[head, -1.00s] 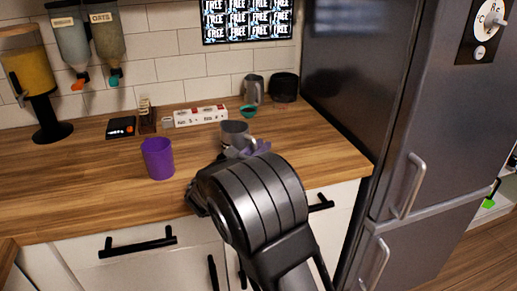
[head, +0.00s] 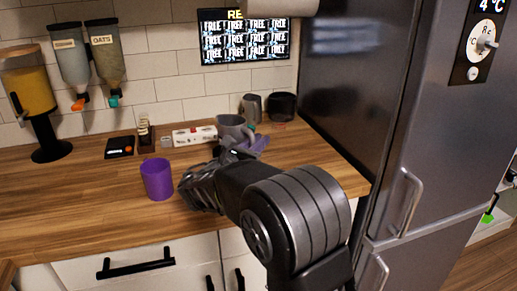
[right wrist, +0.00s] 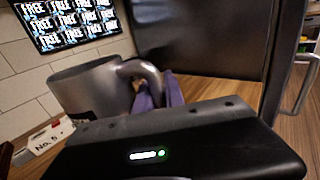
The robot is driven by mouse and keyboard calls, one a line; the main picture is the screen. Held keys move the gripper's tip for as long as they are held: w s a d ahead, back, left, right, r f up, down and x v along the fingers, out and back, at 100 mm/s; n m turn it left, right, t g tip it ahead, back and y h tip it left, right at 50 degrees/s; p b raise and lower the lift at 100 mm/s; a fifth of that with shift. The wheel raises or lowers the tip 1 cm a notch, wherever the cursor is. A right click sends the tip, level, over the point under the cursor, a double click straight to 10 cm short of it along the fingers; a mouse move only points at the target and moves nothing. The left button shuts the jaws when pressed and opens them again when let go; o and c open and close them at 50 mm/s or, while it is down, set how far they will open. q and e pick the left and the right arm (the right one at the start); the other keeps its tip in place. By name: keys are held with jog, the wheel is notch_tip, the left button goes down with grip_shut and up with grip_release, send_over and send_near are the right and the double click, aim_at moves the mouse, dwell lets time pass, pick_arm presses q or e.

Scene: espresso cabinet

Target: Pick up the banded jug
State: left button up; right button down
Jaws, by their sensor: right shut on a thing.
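The banded jug (head: 231,127) is a grey metal jug, held above the wooden counter at the middle of the head view. In the right wrist view its body (right wrist: 88,88) fills the left, with a dark patch low on its side and its handle toward my fingers. My right gripper (head: 246,146), with purple fingertips, is shut on the handle; the fingertips also show in the right wrist view (right wrist: 160,92). The jug looks roughly upright, slightly tilted in the wrist view. My left gripper is not in view.
A purple cup (head: 157,181) stands on the counter left of my right gripper. Behind are a white power strip (head: 195,135), a grey canister (head: 252,107) and a black container (head: 282,106). A fridge (head: 400,130) stands at the right. The counter's left front is clear.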

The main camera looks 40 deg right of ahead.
jog(key=shift+r, duration=0.55)
dwell(0.7)
